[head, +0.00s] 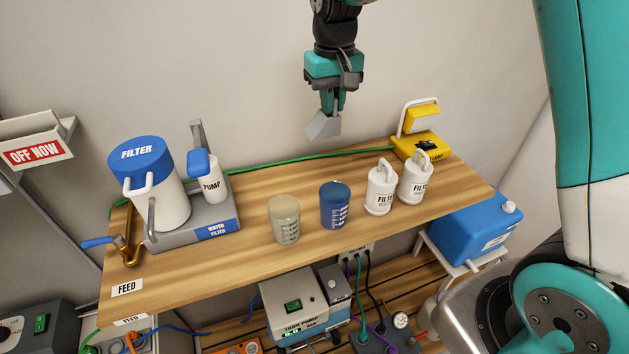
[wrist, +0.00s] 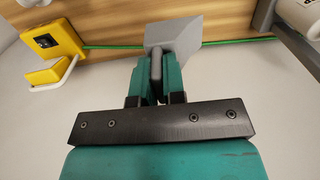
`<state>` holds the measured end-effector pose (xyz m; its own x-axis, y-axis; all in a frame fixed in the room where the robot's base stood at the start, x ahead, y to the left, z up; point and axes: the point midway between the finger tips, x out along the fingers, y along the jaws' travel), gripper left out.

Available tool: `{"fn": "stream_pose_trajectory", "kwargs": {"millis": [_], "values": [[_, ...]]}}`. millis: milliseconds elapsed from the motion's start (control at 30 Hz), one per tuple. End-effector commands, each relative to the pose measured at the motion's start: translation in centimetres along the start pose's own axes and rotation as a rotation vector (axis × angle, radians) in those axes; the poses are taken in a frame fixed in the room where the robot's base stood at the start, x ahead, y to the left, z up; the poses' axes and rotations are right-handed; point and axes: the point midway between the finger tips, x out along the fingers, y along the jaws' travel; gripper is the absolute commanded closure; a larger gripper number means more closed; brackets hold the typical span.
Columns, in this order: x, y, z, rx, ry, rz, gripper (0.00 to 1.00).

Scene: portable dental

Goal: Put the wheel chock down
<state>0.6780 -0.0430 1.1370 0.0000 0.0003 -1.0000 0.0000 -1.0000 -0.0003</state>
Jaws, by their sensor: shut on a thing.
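The wheel chock (head: 323,124) is a grey wedge held in the air above the back edge of the wooden shelf (head: 262,259). My gripper (head: 333,102) points down and is shut on it. In the wrist view the chock (wrist: 173,35) sticks out beyond the teal fingers of my gripper (wrist: 157,75), which close on a narrow part of it. In the head view the chock appears apart from the shelf top.
A filter jug (head: 150,185) and pump (head: 209,178) stand at the left. A yellow box (head: 421,146) sits back right. A green hose (head: 280,160) runs along the back.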

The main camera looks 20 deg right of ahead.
Motion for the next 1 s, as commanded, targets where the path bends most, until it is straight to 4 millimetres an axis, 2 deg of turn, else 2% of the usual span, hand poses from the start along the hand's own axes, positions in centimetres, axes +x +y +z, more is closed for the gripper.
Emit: {"fn": "stream_pose_trajectory", "kwargs": {"millis": [300, 500, 733, 900, 1000], "values": [[8.7, -0.2, 0.1, -0.004, -0.008, 0.001, 1.0], [13.1, -0.1, 0.1, -0.002, -0.004, 0.0, 1.0], [15.4, 0.1, 0.1, 0.001, -0.002, 0.0, 1.0], [17.9, 0.1, 0.1, 0.0, -0.004, 0.0, 1.0], [18.4, 0.0, 0.0, 0.0, 0.0, 0.0, 1.0]]}}
